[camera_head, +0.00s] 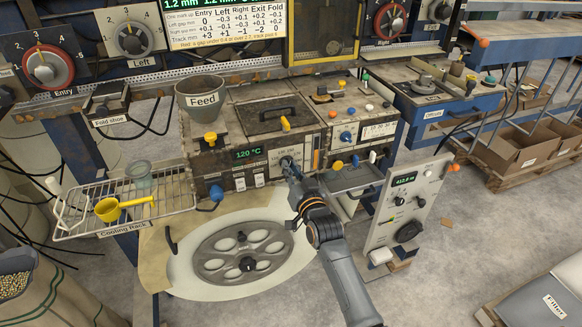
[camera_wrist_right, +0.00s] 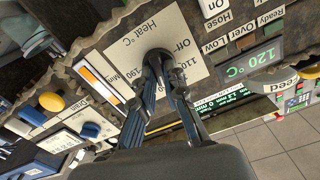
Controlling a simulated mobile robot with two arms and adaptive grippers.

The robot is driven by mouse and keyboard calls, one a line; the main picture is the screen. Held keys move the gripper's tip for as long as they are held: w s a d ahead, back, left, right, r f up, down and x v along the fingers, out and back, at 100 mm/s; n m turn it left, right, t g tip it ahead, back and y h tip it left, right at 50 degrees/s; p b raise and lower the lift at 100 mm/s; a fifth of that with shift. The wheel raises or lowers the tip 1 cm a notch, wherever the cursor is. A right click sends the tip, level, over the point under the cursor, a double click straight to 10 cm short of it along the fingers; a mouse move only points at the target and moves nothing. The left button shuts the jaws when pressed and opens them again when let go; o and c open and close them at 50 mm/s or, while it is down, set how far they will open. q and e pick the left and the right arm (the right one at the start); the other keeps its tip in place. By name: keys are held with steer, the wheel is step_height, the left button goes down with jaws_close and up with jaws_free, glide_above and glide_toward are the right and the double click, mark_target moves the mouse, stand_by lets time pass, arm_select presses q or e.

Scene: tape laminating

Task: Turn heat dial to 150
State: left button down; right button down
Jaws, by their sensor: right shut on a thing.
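The heat dial is a dark round knob (camera_wrist_right: 157,54) on a pale plate (camera_wrist_right: 120,42) marked "Heat °C", with numbers such as 110 and 190 around it. My right gripper (camera_wrist_right: 159,66) is shut on this dial, its two fingers on either side of it. In the head view my right gripper (camera_head: 287,165) reaches the front of the machine and hides most of the dial. The green temperature display (camera_head: 248,154) reads 120 °C; it also shows in the wrist view (camera_wrist_right: 254,62). The dial's pointer is hidden by the fingers. My left gripper is not in view.
White switches (camera_head: 259,180) sit left of the dial, below the display. A grey tray (camera_head: 350,178) juts out at the right. A wire cooling rack (camera_head: 165,203) with a yellow scoop (camera_head: 108,209) stands at the left. A spoked wheel (camera_head: 245,255) lies below in front.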

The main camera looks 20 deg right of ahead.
steer(key=shift+f+m, duration=0.15)
steer(key=shift+m, duration=0.45)
steer(key=c, duration=1.4)
jaws_free()
steer(key=s, duration=1.2)
steer(key=shift+d, duration=0.2)
